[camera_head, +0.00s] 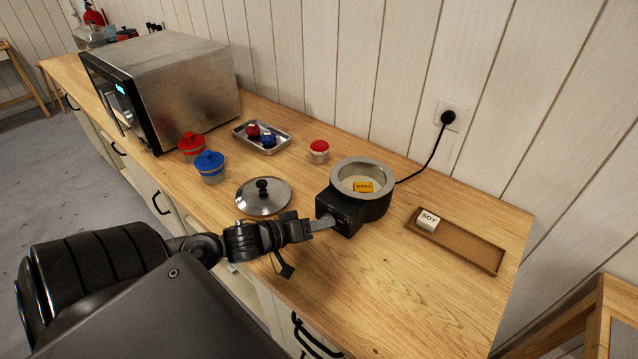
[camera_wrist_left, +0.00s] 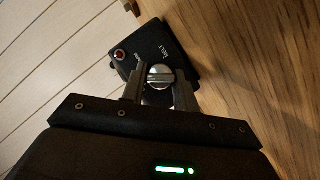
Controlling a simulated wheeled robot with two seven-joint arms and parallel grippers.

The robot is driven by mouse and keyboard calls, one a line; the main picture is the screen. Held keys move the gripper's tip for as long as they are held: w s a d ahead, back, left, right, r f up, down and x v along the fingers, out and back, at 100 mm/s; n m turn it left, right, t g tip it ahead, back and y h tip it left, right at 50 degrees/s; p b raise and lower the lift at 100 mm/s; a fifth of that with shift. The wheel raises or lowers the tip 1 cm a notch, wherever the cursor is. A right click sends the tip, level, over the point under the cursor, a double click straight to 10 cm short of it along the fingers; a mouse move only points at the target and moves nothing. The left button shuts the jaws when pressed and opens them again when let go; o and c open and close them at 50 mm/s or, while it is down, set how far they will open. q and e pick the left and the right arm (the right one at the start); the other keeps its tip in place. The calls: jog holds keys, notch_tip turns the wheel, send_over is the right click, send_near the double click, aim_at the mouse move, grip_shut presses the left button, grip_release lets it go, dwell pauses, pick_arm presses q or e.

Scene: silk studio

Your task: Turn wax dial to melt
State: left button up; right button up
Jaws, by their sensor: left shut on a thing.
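The wax melter is a black unit with a round metal pot (camera_head: 358,181) in the head view, standing near the right of the wooden counter. A yellow block (camera_head: 363,187) sits inside the pot. My left gripper (camera_head: 322,223) is at the melter's front box. In the left wrist view, the round metal dial (camera_wrist_left: 161,76) with a slot lies between the gripper's fingers (camera_wrist_left: 160,88), which are shut on it. The word MELT (camera_wrist_left: 166,50) is printed on the black panel (camera_wrist_left: 148,45) above the dial, and a small red light or button (camera_wrist_left: 120,55) is beside it. My right gripper is not in view.
A metal lid (camera_head: 263,198) lies left of the melter. A wooden tray (camera_head: 468,246) holds a SOY block (camera_head: 428,219) at right. A red-topped jar (camera_head: 319,151), red pot (camera_head: 191,146), blue pot (camera_head: 210,166), metal tray (camera_head: 262,148) and microwave (camera_head: 175,90) stand farther left. A cord (camera_head: 432,160) runs to the wall.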

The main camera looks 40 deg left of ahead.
pick_arm(q)
jog(key=shift+r+m+p, duration=0.2)
jog(key=shift+m+p, duration=0.1)
jog(key=shift+p, duration=0.45)
jog(key=m+y+p, duration=0.2)
jog(key=p, duration=0.2)
jog(key=shift+d+r+m+g+p, duration=0.1)
jog(key=shift+m+g+p, duration=0.2)
jog(key=shift+g+p, duration=0.1)
jog(key=shift+d+m+y+p, duration=0.1)
jog(key=shift+m+y+p, duration=0.45)
jog(key=shift+m+y, duration=0.05)
jog(key=m+y+p, duration=0.2)
jog(key=shift+d+m, duration=0.1)
jog(key=shift+m, duration=0.3)
jog(key=m+y+p, duration=0.2)
jog(key=m+p, duration=0.1)
jog(key=shift+y+p, duration=0.3)
jog(key=shift+p, duration=0.1)
jog(key=shift+d+m+y+p, duration=0.1)
jog(key=shift+m+y+p, duration=0.5)
jog(key=shift+m+p, duration=0.2)
jog(key=shift+m+t+y+p, duration=0.4)
jog(key=shift+m+y, duration=0.2)
jog(key=shift+m, duration=0.3)
jog(key=shift+w, duration=0.1)
